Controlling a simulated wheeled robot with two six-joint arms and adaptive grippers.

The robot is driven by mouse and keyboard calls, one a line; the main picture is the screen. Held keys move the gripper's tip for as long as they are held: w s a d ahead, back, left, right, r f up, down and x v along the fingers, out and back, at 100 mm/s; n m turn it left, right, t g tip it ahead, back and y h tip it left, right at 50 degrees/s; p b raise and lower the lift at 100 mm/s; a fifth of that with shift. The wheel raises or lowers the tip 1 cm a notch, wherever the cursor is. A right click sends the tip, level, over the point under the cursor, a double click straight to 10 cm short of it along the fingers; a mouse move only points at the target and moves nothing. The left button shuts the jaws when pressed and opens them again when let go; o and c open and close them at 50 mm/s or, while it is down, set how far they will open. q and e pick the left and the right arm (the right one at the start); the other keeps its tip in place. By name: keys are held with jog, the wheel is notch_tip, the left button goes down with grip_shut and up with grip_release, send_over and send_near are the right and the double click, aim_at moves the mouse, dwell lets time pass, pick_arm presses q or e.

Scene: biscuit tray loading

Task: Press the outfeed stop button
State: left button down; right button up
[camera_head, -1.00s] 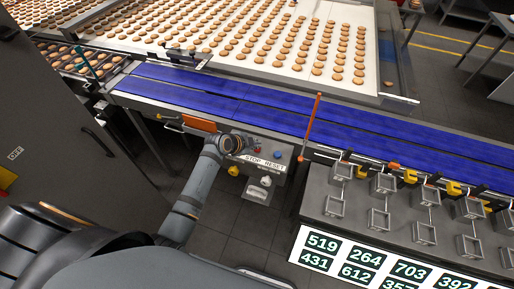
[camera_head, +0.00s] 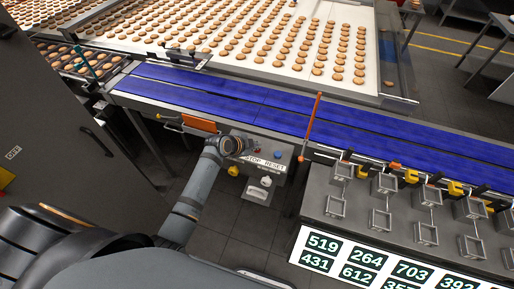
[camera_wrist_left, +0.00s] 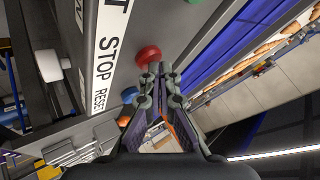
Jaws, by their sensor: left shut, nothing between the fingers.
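The red button (camera_wrist_left: 148,55) sits above the word STOP on a grey control panel (camera_wrist_left: 115,75) in the left wrist view. A blue button (camera_wrist_left: 130,94) is beside it, by the word RESET. My left gripper (camera_wrist_left: 160,72) is shut and empty, its fingertips appearing just by the red button; I cannot tell whether they touch it. In the head view the left gripper (camera_head: 236,146) is over the left part of the panel, beside the STOP RESET label (camera_head: 265,163), with the blue button (camera_head: 278,155) to its right. My right gripper is not in view.
The blue conveyor (camera_head: 225,97) runs behind the panel, with a biscuit-covered white belt (camera_head: 372,85) beyond. An orange post (camera_head: 311,125) stands right of the panel. A bench (camera_head: 385,245) with metal frames is at the right. A dark cabinet (camera_head: 50,130) is at the left.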

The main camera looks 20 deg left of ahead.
pick_arm(q)
jog(key=shift+r+p, duration=0.9)
jog(key=shift+r, duration=0.05)
notch_tip(320, 180, up, 5)
jog(key=p, duration=0.4)
jog(key=shift+p, duration=0.3)
dwell(0.3)
